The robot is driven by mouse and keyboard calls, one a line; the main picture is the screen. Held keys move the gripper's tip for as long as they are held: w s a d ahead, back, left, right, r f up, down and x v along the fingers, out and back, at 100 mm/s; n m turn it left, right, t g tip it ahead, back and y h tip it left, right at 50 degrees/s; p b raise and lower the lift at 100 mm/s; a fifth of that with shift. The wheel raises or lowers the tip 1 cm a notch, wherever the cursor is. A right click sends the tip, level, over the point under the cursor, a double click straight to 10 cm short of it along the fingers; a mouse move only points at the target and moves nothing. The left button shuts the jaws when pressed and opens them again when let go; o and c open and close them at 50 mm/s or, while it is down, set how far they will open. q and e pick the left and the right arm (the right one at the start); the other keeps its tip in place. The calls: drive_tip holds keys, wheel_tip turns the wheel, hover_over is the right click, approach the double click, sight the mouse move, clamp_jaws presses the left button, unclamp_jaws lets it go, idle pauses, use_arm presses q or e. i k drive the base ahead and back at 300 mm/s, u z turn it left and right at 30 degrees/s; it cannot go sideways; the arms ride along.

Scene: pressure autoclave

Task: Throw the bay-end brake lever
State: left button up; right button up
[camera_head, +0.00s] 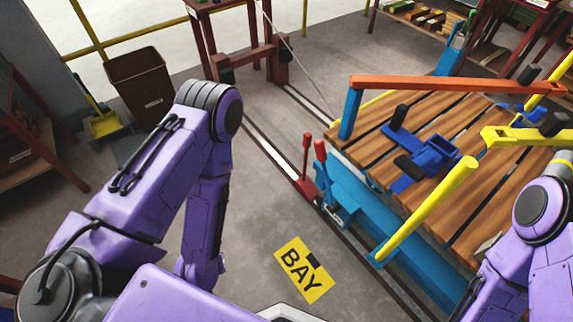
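One red lever (306,155) rises from a red base (307,188) at the rail. The other red-topped lever (320,151) stands just right of it, against the cart (350,197). I cannot tell for sure which one is the bay-end brake lever. A yellow floor plate marked BAY (301,272) lies in front of them. My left arm is bent, its forearm pointing down left of the levers; its gripper is out of sight. My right arm is at the right edge, its gripper also out of sight.
The cart carries a slatted wooden deck (470,125), an orange bar (440,84), a yellow bar (428,208) and blue clamps (432,157). Rails (262,145) run along the floor. A brown bin (140,85) stands at back left. Floor between my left arm and the levers is clear.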

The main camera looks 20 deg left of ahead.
sight(320, 146)
drive_tip(key=u, duration=0.3)
drive_tip(key=k, duration=0.5)
drive_tip(key=u, duration=1.2)
drive_tip(key=i, duration=2)
drive_tip(key=z, duration=3.1)
